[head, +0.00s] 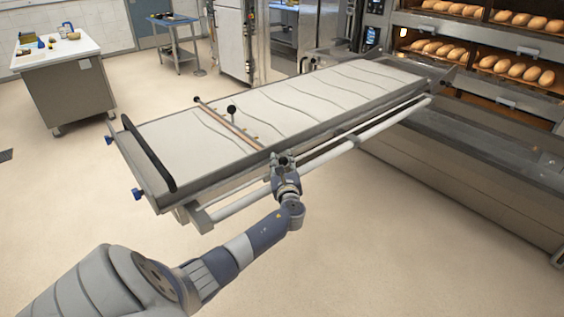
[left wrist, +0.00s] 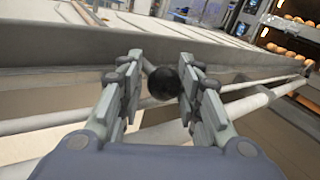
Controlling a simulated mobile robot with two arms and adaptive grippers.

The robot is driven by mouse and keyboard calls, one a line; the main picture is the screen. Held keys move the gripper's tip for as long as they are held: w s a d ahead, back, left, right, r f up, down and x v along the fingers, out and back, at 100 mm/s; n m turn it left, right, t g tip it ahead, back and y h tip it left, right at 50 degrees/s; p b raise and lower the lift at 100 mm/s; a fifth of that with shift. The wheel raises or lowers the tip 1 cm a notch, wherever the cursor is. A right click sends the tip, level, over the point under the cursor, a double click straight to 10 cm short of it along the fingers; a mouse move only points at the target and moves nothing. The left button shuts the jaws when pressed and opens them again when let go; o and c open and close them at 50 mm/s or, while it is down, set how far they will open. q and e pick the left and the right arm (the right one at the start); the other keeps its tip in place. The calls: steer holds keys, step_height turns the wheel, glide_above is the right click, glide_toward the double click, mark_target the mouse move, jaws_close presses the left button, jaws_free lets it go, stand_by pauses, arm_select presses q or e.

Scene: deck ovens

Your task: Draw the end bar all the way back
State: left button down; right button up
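The loader (head: 300,100) is a long table with a pale cloth belt, sloping across the head view toward the ovens. A thin brownish bar (head: 228,124) lies across its belt, with a black knob at its far end and a black knob (head: 231,109) standing near its middle. My left gripper (head: 283,163) is at the loader's near side, by the bar's near end. In the left wrist view a round black knob (left wrist: 163,82) sits between the fingers of my left gripper (left wrist: 162,75). The fingers look open around it, with a small gap at left. My right gripper is out of view.
A black handle (head: 148,152) spans the loader's left end. Pale rails (head: 330,155) run along its near side. Deck ovens with loaves (head: 515,68) stand at right. A white-topped cabinet (head: 70,85) stands at left. The floor in front is clear.

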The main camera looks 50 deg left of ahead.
arm_select(q)
steer(key=c, duration=1.3)
jaws_free()
steer(key=v, duration=1.2)
steer(key=shift+s, duration=0.15)
